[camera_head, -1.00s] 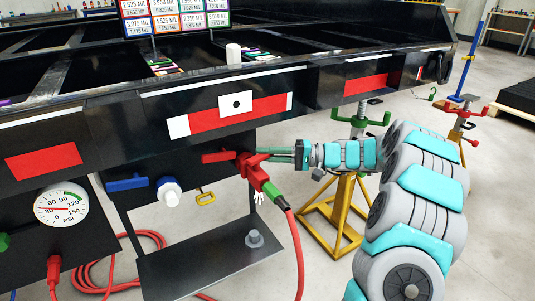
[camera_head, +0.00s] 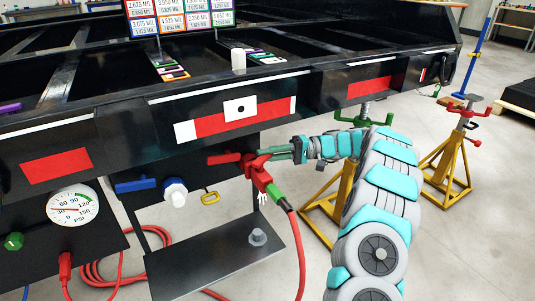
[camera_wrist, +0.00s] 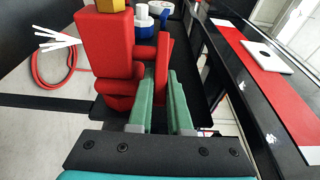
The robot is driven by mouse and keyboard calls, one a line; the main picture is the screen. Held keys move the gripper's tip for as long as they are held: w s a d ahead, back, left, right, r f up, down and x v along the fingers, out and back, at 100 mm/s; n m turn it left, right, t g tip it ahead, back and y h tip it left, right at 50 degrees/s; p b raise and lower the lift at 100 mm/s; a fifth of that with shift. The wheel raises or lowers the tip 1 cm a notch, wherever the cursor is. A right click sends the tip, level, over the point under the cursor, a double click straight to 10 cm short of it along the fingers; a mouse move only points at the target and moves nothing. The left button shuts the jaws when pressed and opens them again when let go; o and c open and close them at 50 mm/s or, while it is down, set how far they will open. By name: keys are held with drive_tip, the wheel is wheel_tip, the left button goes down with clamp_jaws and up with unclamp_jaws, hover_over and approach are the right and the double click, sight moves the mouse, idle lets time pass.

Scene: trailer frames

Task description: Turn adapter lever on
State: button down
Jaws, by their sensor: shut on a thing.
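The red adapter (camera_head: 259,172) is mounted under the front edge of the black trailer frame, with a green hose fitting (camera_head: 275,193) below it. My gripper (camera_head: 274,153) reaches it from the right, level with its upper part. In the wrist view, the green fingers of my gripper (camera_wrist: 164,80) are closed around an upright red piece, the adapter lever (camera_wrist: 164,50). The taller red adapter body (camera_wrist: 103,55) stands just left of the fingers. The fingertips partly hide the lever's lower part. A red bar (camera_head: 222,158) points left from behind the adapter.
A blue lever (camera_head: 135,184) and a white-and-blue fitting (camera_head: 175,194) are left of the adapter. A pressure gauge (camera_head: 73,205) is at far left. A red hose (camera_head: 299,250) hangs down. A black shelf (camera_head: 205,268) is below; a yellow stand (camera_head: 447,170) is at right.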

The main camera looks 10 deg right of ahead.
drive_tip(key=shift+f, duration=0.1)
drive_tip(key=c, duration=0.8)
unclamp_jaws()
drive_tip(key=shift+a, duration=0.1)
drive_tip(key=shift+c, duration=0.2)
drive_tip(key=shift+s+m+t+b, duration=0.15)
drive_tip(key=shift+m+t+b, duration=0.15)
drive_tip(key=shift+t+b, duration=0.3)
